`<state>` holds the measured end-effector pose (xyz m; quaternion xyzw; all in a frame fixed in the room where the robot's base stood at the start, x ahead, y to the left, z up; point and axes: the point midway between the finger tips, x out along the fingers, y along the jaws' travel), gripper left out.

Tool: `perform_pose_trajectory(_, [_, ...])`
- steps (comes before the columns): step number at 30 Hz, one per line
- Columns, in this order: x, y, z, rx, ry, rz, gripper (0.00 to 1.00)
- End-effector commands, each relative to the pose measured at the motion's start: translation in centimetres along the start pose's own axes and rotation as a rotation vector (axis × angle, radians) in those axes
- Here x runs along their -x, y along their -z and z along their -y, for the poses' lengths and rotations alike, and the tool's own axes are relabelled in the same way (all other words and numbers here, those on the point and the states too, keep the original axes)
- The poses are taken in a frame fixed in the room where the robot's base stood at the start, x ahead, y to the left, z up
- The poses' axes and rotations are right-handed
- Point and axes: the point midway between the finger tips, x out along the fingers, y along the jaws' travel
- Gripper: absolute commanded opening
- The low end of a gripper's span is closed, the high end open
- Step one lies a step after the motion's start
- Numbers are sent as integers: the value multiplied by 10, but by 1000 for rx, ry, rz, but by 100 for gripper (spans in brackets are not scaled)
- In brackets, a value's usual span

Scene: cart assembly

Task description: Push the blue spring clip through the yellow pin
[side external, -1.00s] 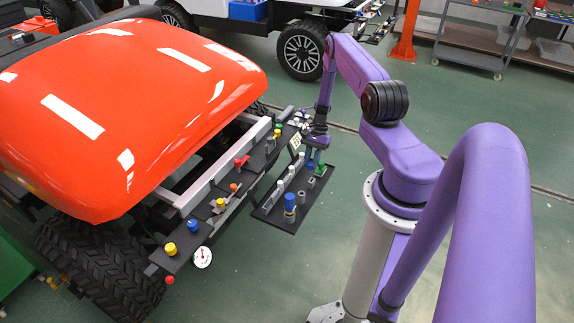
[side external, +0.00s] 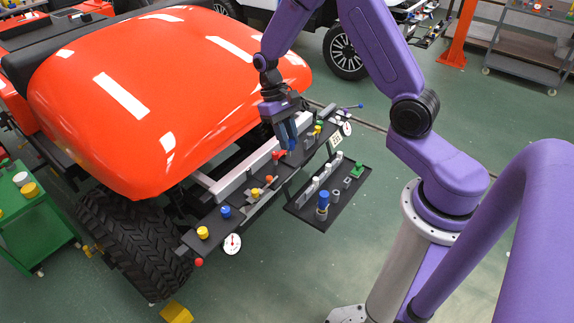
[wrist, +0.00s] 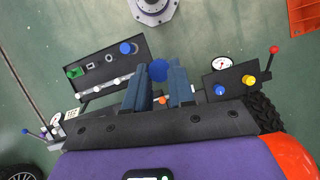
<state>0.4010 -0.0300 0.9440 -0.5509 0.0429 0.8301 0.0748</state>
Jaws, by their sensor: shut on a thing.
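My gripper (side external: 290,143) is shut on a blue piece, taken as the blue spring clip; its round end (wrist: 158,70) shows between the fingertips in the wrist view. The fingers hide the rest of it. My gripper is above the dark rail in front of the orange hood. Several yellow pieces stand on the rail: a small yellow one (side external: 256,192), another toward the far end (side external: 317,129), and a yellow knob (side external: 203,232) at the near end, also in the wrist view (wrist: 249,80). I cannot tell which is the yellow pin.
A dark tray (side external: 312,222) beside the rail holds a blue cylinder (side external: 322,205), a green block (side external: 357,170) and grey and white parts. Red knobs, a blue knob (side external: 225,211) and a gauge (side external: 232,244) crowd the rail. The orange hood (side external: 165,95) rises close behind my gripper.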

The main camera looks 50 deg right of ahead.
Motion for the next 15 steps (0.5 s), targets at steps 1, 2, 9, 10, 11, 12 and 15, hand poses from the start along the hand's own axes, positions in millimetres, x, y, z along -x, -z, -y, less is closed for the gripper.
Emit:
perform_pose_trajectory(1, [5, -10, 9, 46, -22, -2, 0])
perform_pose_trajectory(2, [7, -14, 13, 69, -33, -2, 0])
perform_pose_trajectory(9, [14, -34, 27, 153, -77, 1, 0])
perform_pose_trajectory(10, [14, -34, 27, 156, -79, 1, 0])
perform_pose_trajectory(11, [14, -34, 27, 157, -79, 1, 0])
perform_pose_trajectory(12, [14, -34, 27, 158, -80, 1, 0])
perform_pose_trajectory(15, [14, -34, 27, 157, -79, 2, 0])
